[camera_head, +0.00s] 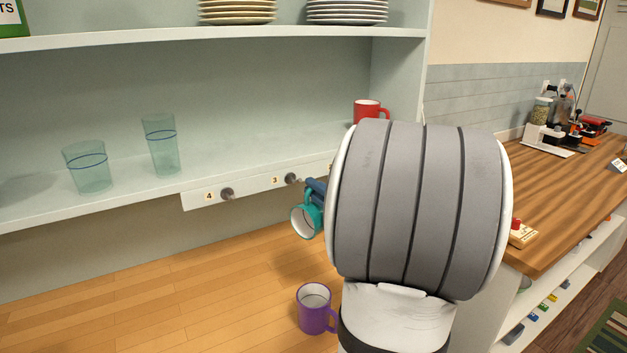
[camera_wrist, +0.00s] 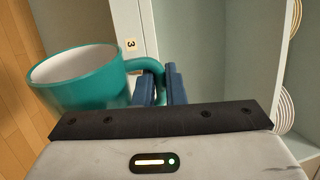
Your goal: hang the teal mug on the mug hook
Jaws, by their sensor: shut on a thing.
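The teal mug (camera_head: 301,222) is held in the air just below and right of the knob-like hook numbered 3 (camera_head: 292,178) in the head view. In the wrist view the teal mug (camera_wrist: 85,88) is at the left, its opening toward the upper left and its handle at the fingers. My gripper (camera_wrist: 163,76) has its blue fingers shut on the handle. Its fingers (camera_head: 317,187) show only partly in the head view, behind my arm. Another hook, numbered 4 (camera_head: 228,193), is further left on the white rail (camera_head: 252,188). Both hooks look empty. Any hooks further right are hidden.
A purple mug (camera_head: 313,310) stands on the wooden counter (camera_head: 190,310) below. A red mug (camera_head: 366,110) and two clear glasses (camera_head: 161,145) stand on the shelf above the rail. Plates (camera_head: 347,12) are stacked higher up. My arm blocks the middle right.

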